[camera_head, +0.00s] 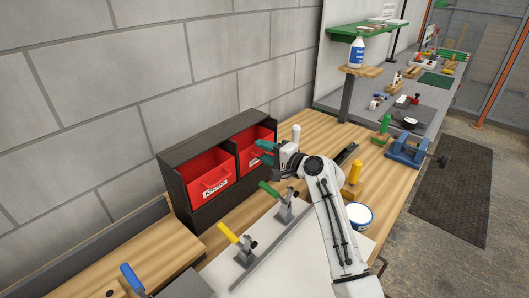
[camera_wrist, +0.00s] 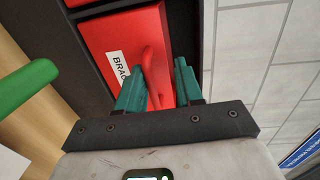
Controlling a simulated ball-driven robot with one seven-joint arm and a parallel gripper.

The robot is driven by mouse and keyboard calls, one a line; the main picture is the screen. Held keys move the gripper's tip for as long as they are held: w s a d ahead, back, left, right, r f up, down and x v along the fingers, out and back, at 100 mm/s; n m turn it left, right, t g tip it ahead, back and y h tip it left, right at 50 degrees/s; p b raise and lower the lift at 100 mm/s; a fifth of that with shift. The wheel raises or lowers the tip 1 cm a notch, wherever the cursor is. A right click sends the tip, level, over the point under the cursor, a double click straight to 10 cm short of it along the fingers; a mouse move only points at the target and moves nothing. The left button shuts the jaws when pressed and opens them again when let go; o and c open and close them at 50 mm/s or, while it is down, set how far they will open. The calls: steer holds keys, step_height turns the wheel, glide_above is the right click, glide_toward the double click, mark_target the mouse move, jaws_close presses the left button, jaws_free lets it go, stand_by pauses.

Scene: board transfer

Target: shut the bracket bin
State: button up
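The bracket bin (camera_wrist: 110,35) is red, with a white label reading "BRAC" and a red handle (camera_wrist: 152,70), in the wrist view. In the head view it is the right-hand red bin (camera_head: 247,157) in the dark cabinet (camera_head: 181,187), partly hidden by my gripper. How far it stands out is hard to tell. My gripper (camera_wrist: 160,88) has two teal fingers, apart, at the bin's front. The handle shows between them, nearer the left finger, with a gap on the right. My gripper also shows in the head view (camera_head: 262,152).
A second red bin (camera_head: 211,183) with a white label sits left in the cabinet. Clamps with green (camera_head: 270,190) and yellow (camera_head: 229,233) handles stand in front. A white tub (camera_head: 358,214) and a yellow-handled tool (camera_head: 352,180) stand right of my arm.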

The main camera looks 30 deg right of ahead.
steer(key=shift+s+f, duration=0.15)
steer(key=shift+s+d, duration=0.15)
steer(key=shift+s, duration=0.1)
steer(key=b+v, duration=0.1)
steer(key=v, duration=0.9)
steer(key=shift+b, duration=0.4)
